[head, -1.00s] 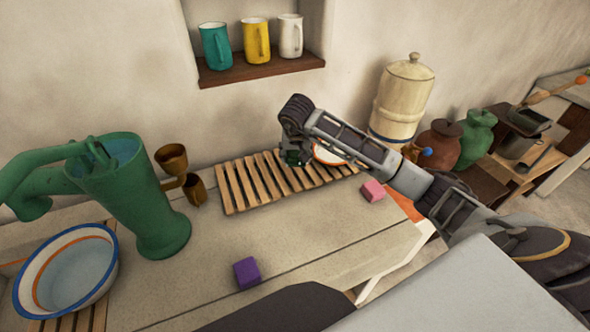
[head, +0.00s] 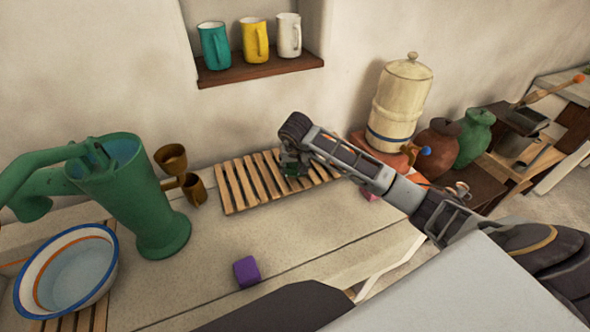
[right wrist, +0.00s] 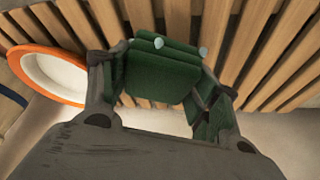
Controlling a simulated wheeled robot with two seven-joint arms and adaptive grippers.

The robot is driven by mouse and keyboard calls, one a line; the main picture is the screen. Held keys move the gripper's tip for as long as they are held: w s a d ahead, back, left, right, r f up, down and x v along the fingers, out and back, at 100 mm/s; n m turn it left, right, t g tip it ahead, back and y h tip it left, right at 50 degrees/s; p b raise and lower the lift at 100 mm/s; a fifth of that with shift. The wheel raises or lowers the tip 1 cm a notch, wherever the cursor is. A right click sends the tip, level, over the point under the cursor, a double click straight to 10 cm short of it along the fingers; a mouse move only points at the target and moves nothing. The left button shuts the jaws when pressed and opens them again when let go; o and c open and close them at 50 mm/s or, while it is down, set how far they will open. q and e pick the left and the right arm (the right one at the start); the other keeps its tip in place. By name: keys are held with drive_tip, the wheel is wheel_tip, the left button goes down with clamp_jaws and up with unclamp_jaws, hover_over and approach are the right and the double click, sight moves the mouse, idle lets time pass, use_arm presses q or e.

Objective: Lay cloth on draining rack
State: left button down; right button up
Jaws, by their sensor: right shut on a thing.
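The draining rack (head: 236,190) is a slatted wooden grid lying on the counter against the wall. My right gripper (head: 291,166) is over its right half, pointing down. In the right wrist view the gripper (right wrist: 165,85) is shut on a folded dark green cloth (right wrist: 160,80), with the rack's slats (right wrist: 262,50) behind it. Only a little green shows in the head view, so I cannot tell whether the cloth touches the slats. My left gripper is not in view.
An orange-rimmed white dish (right wrist: 48,75) is beside the gripper; my arm hides it in the head view. A purple cube (head: 246,271), green pump (head: 140,195), brass cups (head: 194,189) and blue-rimmed basin (head: 70,270) surround the rack. The front counter is mostly clear.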

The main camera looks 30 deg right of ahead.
drive_tip(key=shift+f, duration=1.25)
drive_tip(key=shift+f, duration=0.1)
drive_tip(key=o, duration=1)
drive_tip(key=shift+s+r, duration=0.15)
drive_tip(key=shift+r, duration=0.6)
drive_tip(key=v, duration=1)
drive_tip(key=shift+s+r, duration=0.25)
drive_tip(key=shift+r, duration=0.05)
drive_tip(key=shift+a, duration=0.15)
